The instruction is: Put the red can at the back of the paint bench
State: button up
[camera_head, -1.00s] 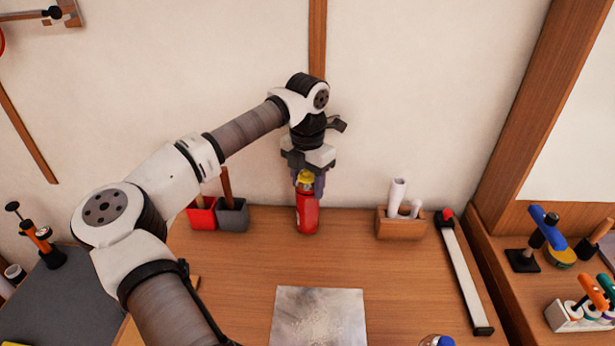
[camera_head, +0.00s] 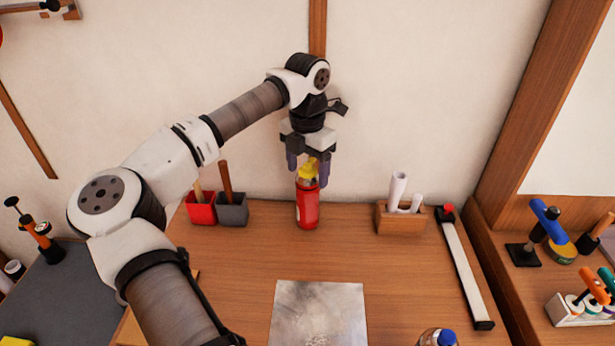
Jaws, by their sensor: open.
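The red can (camera_head: 307,206) with a yellow top stands upright at the back of the wooden paint bench (camera_head: 240,265), near the wall. My gripper (camera_head: 308,172) is above it, pointing down. Its two fingers are spread apart on either side of the can's yellow top, and I cannot tell whether either finger touches it. The can's body shows below the fingertips.
Red and grey holders (camera_head: 232,212) with handles stand left of the can. A wooden block with white rolls (camera_head: 400,218) stands to the right. A metal plate (camera_head: 318,312) lies in front, a long bar (camera_head: 466,268) at right, and a blue-capped bottle (camera_head: 438,338) at the front edge.

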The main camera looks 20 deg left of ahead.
notch_tip(320, 180, up, 10)
jog(key=shift+f+b, duration=0.1)
jog(key=shift+b, duration=0.6)
